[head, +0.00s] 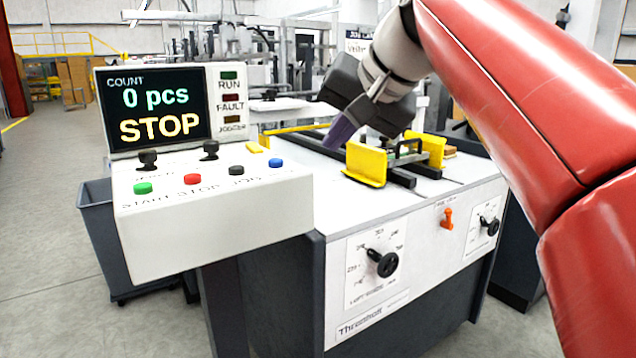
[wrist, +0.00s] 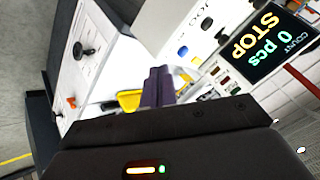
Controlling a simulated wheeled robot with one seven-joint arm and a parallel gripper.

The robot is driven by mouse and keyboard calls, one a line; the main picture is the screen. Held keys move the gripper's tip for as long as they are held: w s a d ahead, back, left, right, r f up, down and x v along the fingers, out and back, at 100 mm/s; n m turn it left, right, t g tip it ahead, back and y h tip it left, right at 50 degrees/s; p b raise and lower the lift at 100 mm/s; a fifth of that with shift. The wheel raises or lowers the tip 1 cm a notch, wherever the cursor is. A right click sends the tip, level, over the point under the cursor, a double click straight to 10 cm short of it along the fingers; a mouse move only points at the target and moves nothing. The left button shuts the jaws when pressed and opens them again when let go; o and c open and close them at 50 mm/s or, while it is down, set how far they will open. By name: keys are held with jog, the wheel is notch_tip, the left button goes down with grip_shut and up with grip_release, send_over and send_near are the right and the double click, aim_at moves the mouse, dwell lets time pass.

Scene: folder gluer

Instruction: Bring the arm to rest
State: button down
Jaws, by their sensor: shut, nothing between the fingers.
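My red arm (head: 520,90) reaches in from the right of the head view and bends down over the machine. My gripper (head: 340,134) hangs above the white machine top (head: 320,185), behind and to the left of the yellow guides. Its purple fingers are together with nothing between them. In the wrist view the fingers of my gripper (wrist: 158,86) also show closed and empty. They appear apart from the machine, though the head view does not show the exact gap.
A control panel (head: 215,225) with several buttons stands at the left. Its display (head: 155,110) reads 0 pcs and STOP. Yellow guides (head: 366,165), a black knob (head: 382,263) and an orange lever (head: 447,218) are on the machine. Open floor (head: 45,220) lies left.

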jog(key=s+d+f+h, duration=0.1)
jog(key=s+d+f, duration=0.3)
jog(key=f, duration=0.7)
jog(key=s+d+f+g+h, duration=0.1)
jog(key=s+d+f, duration=0.3)
jog(key=s+f, duration=0.4)
jog(key=s+d+f+n+h, duration=0.1)
jog(key=s+d+f+h, duration=0.2)
jog(key=f, duration=1.1)
jog(key=s+d, duration=0.1)
jog(key=s, duration=0.2)
jog(key=shift+s+d, duration=0.35)
jog(key=shift+s, duration=0.05)
